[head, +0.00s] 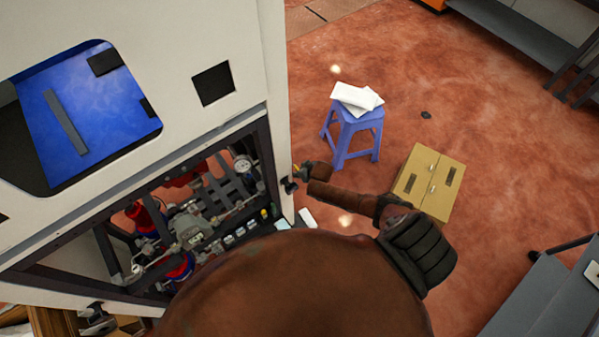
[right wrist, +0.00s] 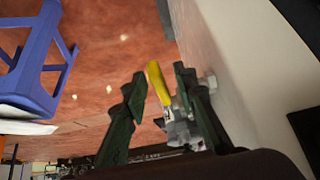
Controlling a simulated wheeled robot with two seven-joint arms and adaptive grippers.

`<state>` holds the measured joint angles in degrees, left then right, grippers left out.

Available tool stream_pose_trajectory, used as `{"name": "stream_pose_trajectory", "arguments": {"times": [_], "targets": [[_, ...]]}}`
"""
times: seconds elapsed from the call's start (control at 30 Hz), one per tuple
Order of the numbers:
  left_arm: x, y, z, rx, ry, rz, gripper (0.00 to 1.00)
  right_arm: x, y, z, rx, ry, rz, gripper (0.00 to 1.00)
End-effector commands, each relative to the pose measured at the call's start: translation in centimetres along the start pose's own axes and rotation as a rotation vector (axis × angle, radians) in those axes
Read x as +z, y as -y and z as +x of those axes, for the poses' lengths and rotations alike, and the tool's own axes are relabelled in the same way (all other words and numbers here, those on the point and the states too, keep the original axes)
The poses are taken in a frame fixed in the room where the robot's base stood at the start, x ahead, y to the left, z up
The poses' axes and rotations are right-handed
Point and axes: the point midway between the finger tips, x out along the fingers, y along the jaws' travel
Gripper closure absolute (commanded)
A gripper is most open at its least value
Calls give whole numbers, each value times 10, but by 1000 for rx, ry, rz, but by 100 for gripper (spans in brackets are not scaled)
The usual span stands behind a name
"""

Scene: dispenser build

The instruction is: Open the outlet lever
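The outlet lever is a yellow handle (right wrist: 159,82) on a metal valve (right wrist: 181,128) fixed to the side of the white machine. In the right wrist view it stands between the two dark fingers of my right gripper (right wrist: 160,88), which are open around it. The lever is nearer the right finger, and I cannot tell whether they touch. In the head view a small bit of the yellow lever (head: 297,168) shows beside my right gripper (head: 291,184) at the machine's right edge. A dark shape at the lower left of the head view may be my left gripper (head: 97,319); its fingers are unclear.
The white machine (head: 262,60) fills the left, with pipes and a gauge (head: 243,163) in its open lower bay. A blue stool (head: 351,130) with white packets (head: 356,98) and a tan box (head: 427,180) stand to the right. Reddish floor between them is clear.

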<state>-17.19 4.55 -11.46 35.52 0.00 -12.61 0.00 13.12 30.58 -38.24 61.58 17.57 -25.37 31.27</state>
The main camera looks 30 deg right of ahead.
Motion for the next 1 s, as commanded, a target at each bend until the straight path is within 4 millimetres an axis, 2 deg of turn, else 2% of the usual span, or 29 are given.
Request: {"name": "stream_pose_trajectory", "arguments": {"times": [0.23,0.37,0.8,1.0], "targets": [[0,4,0,-4,-1,1,100,-1,0,-3,-1,-1,0,74],[0,2,0,-2,0,1,100,1,0,-12,-2,0,0,74],[0,1,0,-1,0,0,100,1,0,-83,-1,0,0,74],[0,1,0,-1,0,0,100,0,0,-109,0,0,0,74]]}}
